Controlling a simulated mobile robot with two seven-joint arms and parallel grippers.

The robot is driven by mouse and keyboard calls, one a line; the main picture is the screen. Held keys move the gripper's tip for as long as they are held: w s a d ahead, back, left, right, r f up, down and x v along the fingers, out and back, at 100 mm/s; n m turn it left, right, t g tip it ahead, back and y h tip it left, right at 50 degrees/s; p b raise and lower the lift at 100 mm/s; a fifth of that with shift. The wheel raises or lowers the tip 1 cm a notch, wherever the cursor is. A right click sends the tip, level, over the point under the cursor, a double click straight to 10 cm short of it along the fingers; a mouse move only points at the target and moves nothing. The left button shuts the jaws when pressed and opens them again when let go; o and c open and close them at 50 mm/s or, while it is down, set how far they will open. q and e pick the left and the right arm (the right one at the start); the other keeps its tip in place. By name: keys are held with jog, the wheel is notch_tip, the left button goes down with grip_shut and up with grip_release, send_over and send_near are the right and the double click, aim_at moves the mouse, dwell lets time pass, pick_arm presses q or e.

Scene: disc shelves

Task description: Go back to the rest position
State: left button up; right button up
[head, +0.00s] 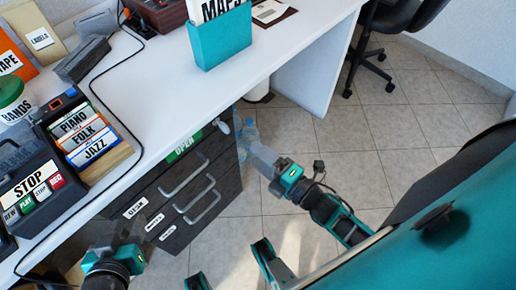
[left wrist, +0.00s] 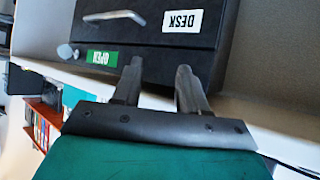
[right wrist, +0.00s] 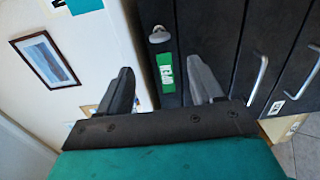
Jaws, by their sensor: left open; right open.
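My left gripper (head: 118,228) is low at the left of the head view, beside the desk's front edge and left of the drawer cabinet. In the left wrist view its two fingers (left wrist: 157,74) are apart with nothing between them. They point toward the dark cabinet (left wrist: 150,60). My right gripper (head: 246,137) is in front of the desk, close to the upper right of the dark drawer cabinet (head: 170,185). In the right wrist view its fingers (right wrist: 161,72) are apart and empty, on either side of the green OPEN label (right wrist: 166,73) in the picture.
The white desk (head: 165,88) carries a cassette recorder (head: 35,180), a rack of labelled cassettes (head: 82,135) and a teal MAPS holder (head: 220,42). The cabinet's drawers look shut. A black chair (head: 400,20) stands at the back. Tiled floor (head: 330,150) is clear to the right.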

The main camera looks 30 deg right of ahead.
pick_arm(q)
jog(key=shift+a, duration=0.1)
notch_tip(320, 180, up, 6)
jog(key=s+a+y+p, duration=0.1)
jog(key=a+p, duration=0.2)
jog(key=p, duration=0.7)
jog(key=shift+s+f, duration=0.15)
jog(key=shift+s, duration=0.15)
pick_arm(e)
jog(key=s+r+m+g+h, duration=0.4)
jog(key=r+m+g, duration=0.2)
jog(key=m, duration=1.3)
notch_tip(320, 180, up, 2)
jog(key=shift+s+r+m, duration=0.2)
jog(key=shift+s+m, duration=0.1)
jog(key=shift+s, duration=0.1)
pick_arm(q)
jog(key=shift+d, duration=0.15)
pick_arm(e)
jog(key=shift+a, duration=0.1)
